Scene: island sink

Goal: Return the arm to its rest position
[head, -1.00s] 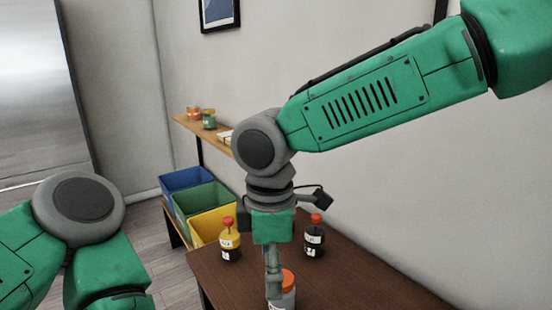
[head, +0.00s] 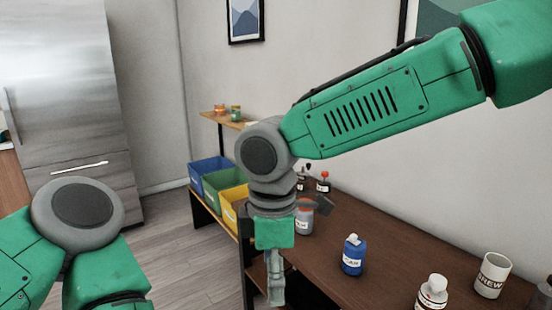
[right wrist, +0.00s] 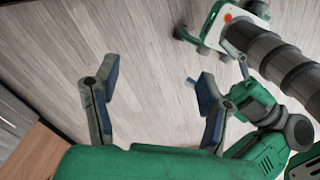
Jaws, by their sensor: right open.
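My right arm (head: 365,110) reaches in from the upper right of the head view. Its gripper (head: 276,290) points down in front of the dark table's near left edge. In the right wrist view the two fingers (right wrist: 152,82) are spread apart with nothing between them, and the floor shows beyond. My left arm (head: 85,235) is bent at the lower left of the head view. Its gripper is out of the picture.
The dark table (head: 390,245) carries a blue bottle (head: 353,256), a white bottle (head: 432,292), a mug (head: 492,275) and an orange-lidded jar (head: 303,218). Blue (head: 208,172), green (head: 222,182) and yellow (head: 233,205) bins stand behind. Floor (head: 190,265) is clear left of the table.

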